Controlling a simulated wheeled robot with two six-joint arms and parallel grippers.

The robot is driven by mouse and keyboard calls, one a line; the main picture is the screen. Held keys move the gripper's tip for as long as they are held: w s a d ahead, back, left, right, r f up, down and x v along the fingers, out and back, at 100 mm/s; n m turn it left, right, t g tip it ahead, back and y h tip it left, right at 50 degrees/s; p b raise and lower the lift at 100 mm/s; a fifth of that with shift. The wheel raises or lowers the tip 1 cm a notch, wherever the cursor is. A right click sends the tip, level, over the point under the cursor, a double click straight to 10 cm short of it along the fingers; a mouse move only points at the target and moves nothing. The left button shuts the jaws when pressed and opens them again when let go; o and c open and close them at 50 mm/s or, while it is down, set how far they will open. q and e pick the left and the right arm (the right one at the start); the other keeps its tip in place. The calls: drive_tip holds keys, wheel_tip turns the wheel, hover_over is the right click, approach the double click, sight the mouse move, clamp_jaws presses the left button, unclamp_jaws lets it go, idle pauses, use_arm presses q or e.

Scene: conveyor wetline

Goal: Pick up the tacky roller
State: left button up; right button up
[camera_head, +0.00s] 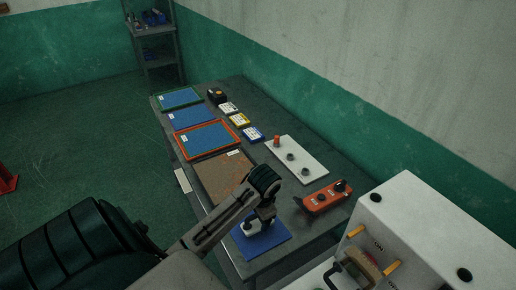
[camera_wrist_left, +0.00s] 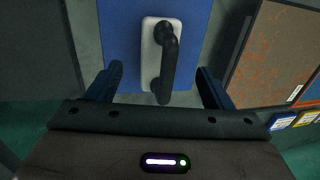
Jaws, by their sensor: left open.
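What looks like the tacky roller, a white block-like head (camera_wrist_left: 150,52) with a bent black handle (camera_wrist_left: 167,72), lies on a blue mat (camera_wrist_left: 115,30) in the left wrist view. In the head view, its white part (camera_head: 248,227) shows on the blue mat (camera_head: 268,246), partly hidden by my arm. My left gripper (camera_head: 262,218) is directly above it. In the left wrist view, the open fingers stand on either side of the handle's end, with gaps both sides; contact is not visible. My right gripper is not in view.
An orange device (camera_head: 322,198) and a white plate with knobs (camera_head: 297,158) lie right of the mat. A speckled brown board (camera_head: 222,176) and an orange-rimmed blue tray (camera_head: 207,154) lie farther back. A white machine (camera_head: 440,235) stands at lower right.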

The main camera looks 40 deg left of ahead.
sight(257, 224)
use_arm(q)
drive_tip(key=shift+w+a+f+p, duration=0.1)
drive_tip(key=shift+w+f+p, duration=0.1)
drive_tip(key=shift+f+p, duration=0.55)
drive_tip(key=f, duration=0.2)
drive_tip(key=f+p, duration=0.1)
drive_tip(key=shift+w+a+f, duration=0.1)
drive_tip(key=shift+w+a, duration=0.05)
drive_tip(key=shift+a, duration=0.1)
drive_tip(key=shift+f, duration=0.25)
drive_tip(key=c, duration=0.9)
drive_tip(key=shift+c, duration=1.4)
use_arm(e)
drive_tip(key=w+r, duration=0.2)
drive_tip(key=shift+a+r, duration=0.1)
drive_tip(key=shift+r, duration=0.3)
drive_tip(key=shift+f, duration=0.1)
